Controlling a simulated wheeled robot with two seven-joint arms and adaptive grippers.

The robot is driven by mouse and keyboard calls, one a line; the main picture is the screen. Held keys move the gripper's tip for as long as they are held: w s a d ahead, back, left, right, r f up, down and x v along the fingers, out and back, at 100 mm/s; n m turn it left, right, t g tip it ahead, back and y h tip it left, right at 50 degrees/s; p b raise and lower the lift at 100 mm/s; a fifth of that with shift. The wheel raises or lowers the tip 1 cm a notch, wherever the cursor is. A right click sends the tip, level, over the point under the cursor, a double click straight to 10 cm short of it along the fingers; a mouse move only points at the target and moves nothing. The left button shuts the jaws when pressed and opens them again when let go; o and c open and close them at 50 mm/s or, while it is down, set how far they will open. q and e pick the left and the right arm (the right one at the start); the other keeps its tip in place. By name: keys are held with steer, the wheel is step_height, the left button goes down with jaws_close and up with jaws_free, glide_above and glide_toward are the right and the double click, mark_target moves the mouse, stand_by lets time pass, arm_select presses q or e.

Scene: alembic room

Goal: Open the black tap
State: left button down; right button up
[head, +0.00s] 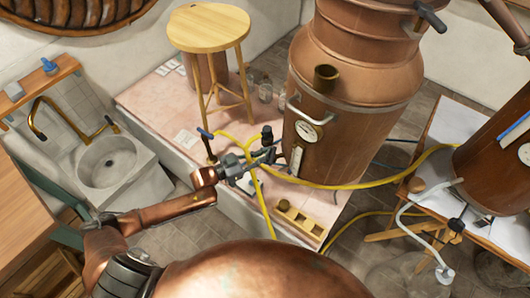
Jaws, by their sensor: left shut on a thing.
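The black tap (267,133) shows as a small dark handle at the lower left of the big copper still (345,95). My left gripper (267,157) reaches in from the left and is shut on the black tap. Its fingers and the tap overlap, so the exact grip and the tap's lower part are hard to make out. My right gripper is not in view.
Yellow hoses (345,186) run beside my left gripper. A wooden stool (209,28) stands behind on a pink-tiled platform (160,98). A sink (108,162) is at left. A second copper vessel (495,165) stands on a trestle table at right.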

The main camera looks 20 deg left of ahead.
arm_select(q)
steer(key=c, duration=2)
jaws_free()
steer(key=shift+s+d+r, duration=0.1)
steer(key=shift+s+d, duration=0.3)
steer(key=shift+d, duration=0.2)
steer(key=shift+o, duration=0.3)
steer(key=shift+w, duration=0.1)
steer(key=v, duration=1.2)
steer(key=shift+a, duration=0.25)
steer(key=shift+w, duration=0.1)
